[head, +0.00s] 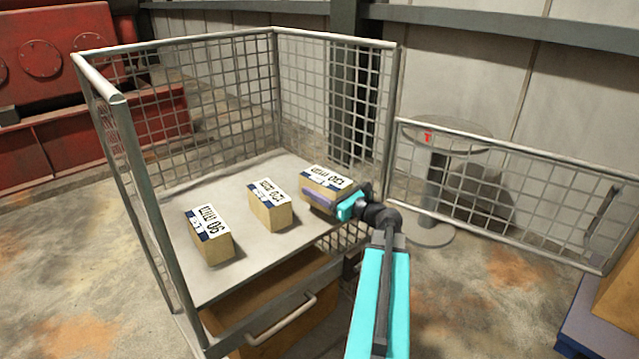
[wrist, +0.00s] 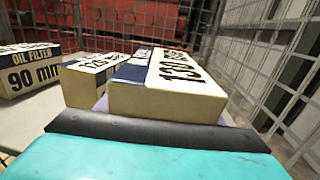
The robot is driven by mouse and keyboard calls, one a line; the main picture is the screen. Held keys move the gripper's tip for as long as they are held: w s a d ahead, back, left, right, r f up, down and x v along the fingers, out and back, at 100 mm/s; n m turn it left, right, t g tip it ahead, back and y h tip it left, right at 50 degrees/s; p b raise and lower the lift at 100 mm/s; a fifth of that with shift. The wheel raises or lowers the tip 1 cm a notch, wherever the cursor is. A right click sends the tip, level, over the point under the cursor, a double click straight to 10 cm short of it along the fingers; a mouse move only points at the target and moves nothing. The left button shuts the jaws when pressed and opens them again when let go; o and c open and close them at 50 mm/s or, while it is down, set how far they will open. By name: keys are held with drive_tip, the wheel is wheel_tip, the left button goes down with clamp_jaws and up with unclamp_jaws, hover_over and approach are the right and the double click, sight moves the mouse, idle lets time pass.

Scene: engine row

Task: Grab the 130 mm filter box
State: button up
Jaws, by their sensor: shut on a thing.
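The 130 mm filter box (head: 327,177) is a tan carton with a white and dark blue label, the rightmost of three on the cage shelf. My gripper (head: 322,197) reaches in from the right and is shut on this box, with a purple finger along its near side. In the wrist view the box (wrist: 165,100) fills the space ahead of the jaws, its label reading 130. Purple finger parts show at both sides of it. I cannot tell whether it touches the shelf.
A middle box (head: 270,210) stands close to the left of the held one, and a 90 mm box (head: 210,240) farther left. Mesh walls (head: 205,90) enclose the shelf (head: 190,270). The mesh door (head: 500,180) stands open at right, before a round table (head: 470,135).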

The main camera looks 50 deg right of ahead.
sight(325, 195)
drive_tip(key=shift+s+a+r, duration=0.1)
drive_tip(key=shift+s+a, duration=0.3)
drive_tip(key=shift+s, duration=0.3)
drive_tip(key=shift+s+a+r, duration=0.1)
drive_tip(key=shift+s+a, duration=0.35)
drive_tip(key=shift+s, duration=0.2)
drive_tip(key=shift+s+a+r, duration=0.1)
drive_tip(key=shift+s+a, duration=0.3)
drive_tip(key=shift+s, duration=0.3)
